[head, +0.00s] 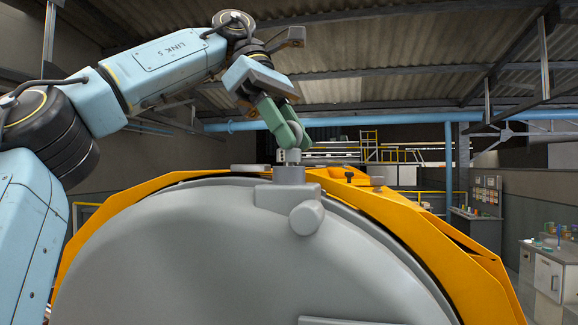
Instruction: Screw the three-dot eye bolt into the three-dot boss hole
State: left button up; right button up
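My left gripper (286,140), with green fingers, points down over the top of the large grey drum. It appears shut on a grey eye bolt (293,156), whose ring is partly hidden by the fingers. Dark dots show on the bolt's pale lower part, but they are too small to count surely. The bolt stands about upright on or just above a grey cylindrical boss (289,174) at the drum's top. The boss hole is hidden, and I cannot tell whether the thread is in it. My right gripper is not in view.
The grey drum cover (220,250) fills the foreground, with a yellow frame (410,225) around it. A short grey cylinder (306,217) juts out below the boss. A workbench (552,270) stands far right.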

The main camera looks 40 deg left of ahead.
pick_arm(q)
jog(key=shift+r+p, duration=0.7)
jog(key=shift+r, duration=1.8)
